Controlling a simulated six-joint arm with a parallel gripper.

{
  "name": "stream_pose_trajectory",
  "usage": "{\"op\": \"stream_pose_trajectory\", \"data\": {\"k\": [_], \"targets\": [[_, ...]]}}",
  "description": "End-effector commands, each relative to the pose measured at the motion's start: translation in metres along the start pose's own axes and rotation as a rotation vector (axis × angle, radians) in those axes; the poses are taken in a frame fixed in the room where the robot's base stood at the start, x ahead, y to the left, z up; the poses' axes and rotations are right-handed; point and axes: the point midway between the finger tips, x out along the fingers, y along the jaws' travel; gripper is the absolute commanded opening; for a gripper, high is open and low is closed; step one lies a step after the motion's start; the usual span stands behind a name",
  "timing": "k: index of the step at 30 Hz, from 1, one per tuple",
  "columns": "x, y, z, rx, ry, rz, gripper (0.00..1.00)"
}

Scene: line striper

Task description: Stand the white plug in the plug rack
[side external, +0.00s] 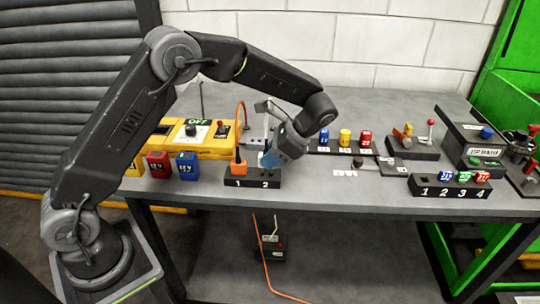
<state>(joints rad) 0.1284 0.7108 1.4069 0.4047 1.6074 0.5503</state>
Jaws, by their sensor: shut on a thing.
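The plug rack is a low black block (252,182) marked 1 and 2 near the table's front edge. An orange plug (240,167) with an orange cable stands upright over place 1. My gripper (268,159) is low over place 2, tilted down to the left, with its jaws shut. What it holds is mostly hidden by the jaws and is too small to make out clearly; I take it to be the white plug. I cannot tell whether it touches the rack.
A yellow control box (206,138) stands behind left, with red (158,165) and blue (187,166) blocks before it. Blue, yellow and red pots (345,138) stand to the right. A numbered rack (450,190) with colored pieces is at front right.

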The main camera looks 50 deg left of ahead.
Motion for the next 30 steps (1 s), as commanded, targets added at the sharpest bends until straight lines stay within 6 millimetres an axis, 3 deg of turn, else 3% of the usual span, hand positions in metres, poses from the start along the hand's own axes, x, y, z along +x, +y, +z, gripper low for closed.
{"op": "stream_pose_trajectory", "data": {"k": [30], "targets": [[0.011, 0.0, -0.009, 0.0, 0.0, 0.0, 0.02]]}}
